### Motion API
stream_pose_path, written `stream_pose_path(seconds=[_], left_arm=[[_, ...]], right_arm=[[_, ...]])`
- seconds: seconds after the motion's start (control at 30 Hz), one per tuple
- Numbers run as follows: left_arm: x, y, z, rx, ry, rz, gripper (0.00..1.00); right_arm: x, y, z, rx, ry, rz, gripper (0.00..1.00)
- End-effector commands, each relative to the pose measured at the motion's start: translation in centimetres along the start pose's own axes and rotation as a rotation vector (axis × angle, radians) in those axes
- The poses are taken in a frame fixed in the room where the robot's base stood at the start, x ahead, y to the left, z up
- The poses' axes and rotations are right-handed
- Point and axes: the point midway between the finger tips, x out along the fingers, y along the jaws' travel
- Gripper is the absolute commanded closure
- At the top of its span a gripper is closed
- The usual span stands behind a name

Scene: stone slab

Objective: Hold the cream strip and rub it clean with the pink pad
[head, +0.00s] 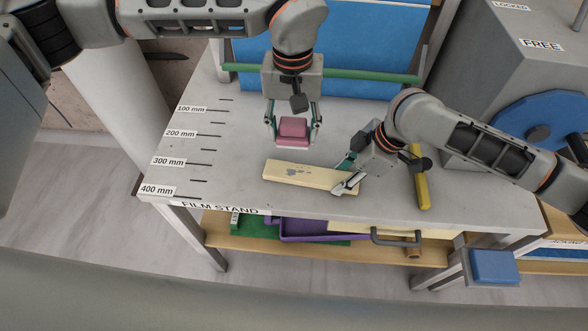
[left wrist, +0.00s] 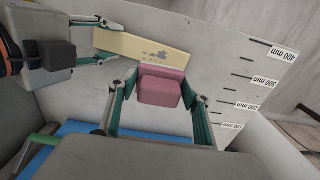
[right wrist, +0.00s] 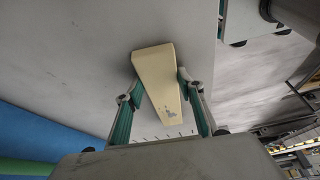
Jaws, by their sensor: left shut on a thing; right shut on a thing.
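The cream strip (head: 300,174) lies on the stone slab with grey dirt marks on its upper face. It also shows in the left wrist view (left wrist: 122,43) and the right wrist view (right wrist: 160,88). My right gripper (head: 347,186) is shut on the strip's right end. The pad also shows in the left wrist view (left wrist: 160,87). I cannot tell whether the pad touches the strip or slab.
A yellow bar (head: 421,185) lies on the slab (head: 230,150) right of my right gripper. A grey machine with a blue disc (head: 535,122) stands at the right. A green rail (head: 350,75) runs along the back. The slab's left part, with millimetre labels, is clear.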

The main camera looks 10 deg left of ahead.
Motion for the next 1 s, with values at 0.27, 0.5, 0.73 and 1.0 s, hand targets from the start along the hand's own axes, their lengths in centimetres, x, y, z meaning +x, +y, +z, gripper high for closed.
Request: stream_pose_path(seconds=[0.27,0.5,0.73,1.0], left_arm=[[0.0,2.5,0.6,0.003,0.002,0.001,0.69],[0.0,4.6,1.2,0.002,0.001,0.0,0.69],[0.0,5.2,1.4,-0.001,0.001,0.0,0.69],[0.2,5.2,1.4,0.0,0.001,0.0,0.69]], right_arm=[[0.0,0.0,0.1,0.001,-0.001,-0.001,1.0],[0.0,0.0,0.1,0.002,-0.001,0.0,1.0],[0.0,0.0,0.1,0.002,-0.001,0.0,1.0],[0.0,0.0,0.1,0.002,-0.001,0.001,1.0]])
